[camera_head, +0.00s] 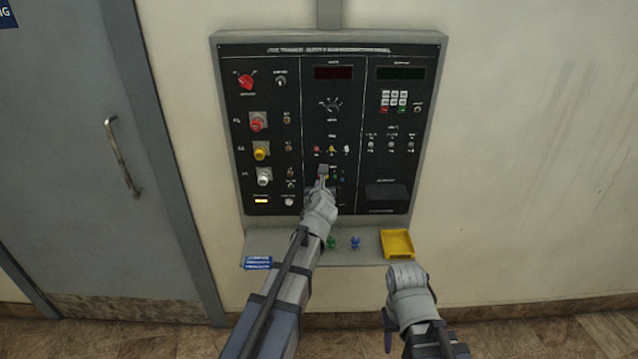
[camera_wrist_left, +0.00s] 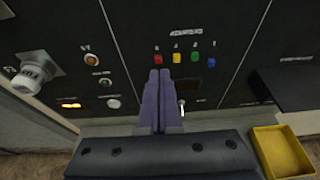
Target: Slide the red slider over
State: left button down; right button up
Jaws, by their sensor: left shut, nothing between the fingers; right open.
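The left wrist view shows a row of small coloured controls on the black panel: red (camera_wrist_left: 158,59), yellow (camera_wrist_left: 177,57), green (camera_wrist_left: 193,55) and blue (camera_wrist_left: 211,62). The red one is leftmost; I cannot tell its slide position. My left gripper (camera_wrist_left: 160,74) is shut and empty, its fingertips just below the red control in that view. Contact cannot be made out. In the head view my left gripper (camera_head: 323,170) is at the panel's lower middle and covers part of this row. My right gripper (camera_head: 405,274) is open, low at right near the yellow tray, its fingers not clearly seen.
A ledge (camera_head: 290,250) below the panel (camera_head: 305,100) holds a yellow tray (camera_head: 397,243), blue labelled blocks (camera_head: 257,262), a green piece (camera_head: 331,242) and a blue piece (camera_head: 355,243). Knobs stick out at the panel's left, including a white one (camera_wrist_left: 33,75). A grey door (camera_head: 80,150) is left.

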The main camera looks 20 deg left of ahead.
pick_arm(q)
jog(key=p+v, duration=0.2)
jog(key=v, duration=0.6)
jog(key=shift+s, duration=0.2)
jog(key=s+d+f+n+g+h, duration=0.1)
jog(key=s+d+f+n+g, duration=0.3)
jog(key=s+n, duration=0.5)
jog(key=s+d+f+n+g+h, duration=0.1)
jog(key=s+d+f+n+g, duration=0.4)
jog(key=s+n, duration=0.4)
jog(key=s+d+f+n+g, duration=0.4)
jog(key=s+f+n, duration=0.1)
jog(key=s+n, duration=0.5)
jog(key=shift+d+f+n+g+h, duration=0.2)
jog(key=shift+d+n+g+h, duration=0.2)
jog(key=shift+n, duration=0.1)
